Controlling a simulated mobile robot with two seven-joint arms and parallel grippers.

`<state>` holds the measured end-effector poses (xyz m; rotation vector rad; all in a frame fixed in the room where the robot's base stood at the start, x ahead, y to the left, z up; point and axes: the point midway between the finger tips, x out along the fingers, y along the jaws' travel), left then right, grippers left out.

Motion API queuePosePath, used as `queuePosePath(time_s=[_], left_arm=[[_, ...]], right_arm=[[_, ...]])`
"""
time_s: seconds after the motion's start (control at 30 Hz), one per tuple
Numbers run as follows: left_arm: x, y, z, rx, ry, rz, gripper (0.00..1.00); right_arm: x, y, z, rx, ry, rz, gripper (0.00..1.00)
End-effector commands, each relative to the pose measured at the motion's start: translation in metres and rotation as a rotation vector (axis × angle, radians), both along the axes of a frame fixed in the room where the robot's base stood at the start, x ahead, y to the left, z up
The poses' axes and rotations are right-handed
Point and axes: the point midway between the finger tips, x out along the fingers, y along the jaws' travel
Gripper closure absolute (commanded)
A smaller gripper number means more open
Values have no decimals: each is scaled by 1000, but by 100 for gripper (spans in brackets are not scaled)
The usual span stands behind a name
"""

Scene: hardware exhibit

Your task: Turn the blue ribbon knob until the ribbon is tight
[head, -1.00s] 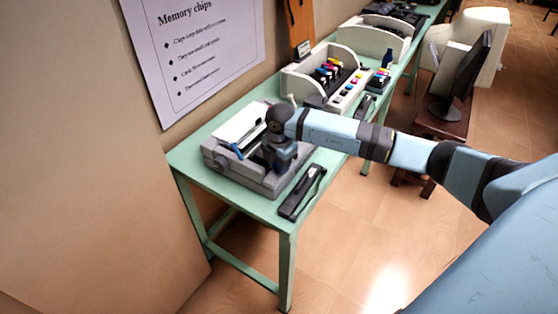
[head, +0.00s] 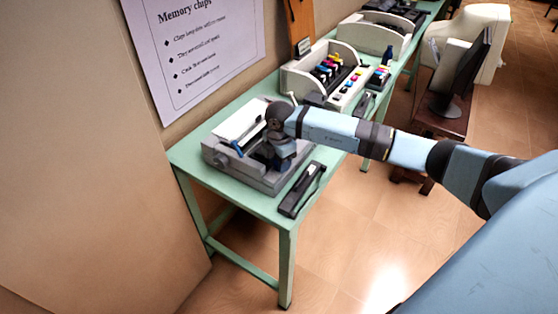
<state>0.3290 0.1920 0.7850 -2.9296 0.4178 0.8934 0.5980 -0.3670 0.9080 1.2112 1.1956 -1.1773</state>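A grey printer (head: 222,160) with a pale top panel (head: 240,121) stands on the near end of the green table. A small blue part (head: 237,148), which may be the blue ribbon knob, shows at the left of my wrist. My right arm reaches in from the right, and its wrist is bent down over the printer. My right gripper (head: 275,162) is low over the printer's right part, mostly hidden by the wrist. I cannot see its fingertips or whether it touches the knob. My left gripper is not in view.
A black bar-shaped part (head: 301,189) lies on the green table (head: 262,205) near its front edge. Behind the printer stands a cream printer (head: 298,84) with coloured cartridges. A monitor (head: 468,75) stands to the right. A wall poster (head: 195,45) hangs at the left.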

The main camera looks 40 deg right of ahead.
Motion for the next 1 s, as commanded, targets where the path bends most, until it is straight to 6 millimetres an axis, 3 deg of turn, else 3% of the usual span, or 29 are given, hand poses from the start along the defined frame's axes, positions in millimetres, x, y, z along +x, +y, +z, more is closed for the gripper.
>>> queuePosePath(time_s=[0.2,0.33,0.8,1.0], left_arm=[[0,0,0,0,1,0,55],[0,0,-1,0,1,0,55],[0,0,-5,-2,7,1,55],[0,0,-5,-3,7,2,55]], right_arm=[[0,0,1,0,1,1,56],[0,0,13,0,-1,2,56],[-3,0,112,-1,-2,1,56],[-4,0,134,0,-1,1,56]])
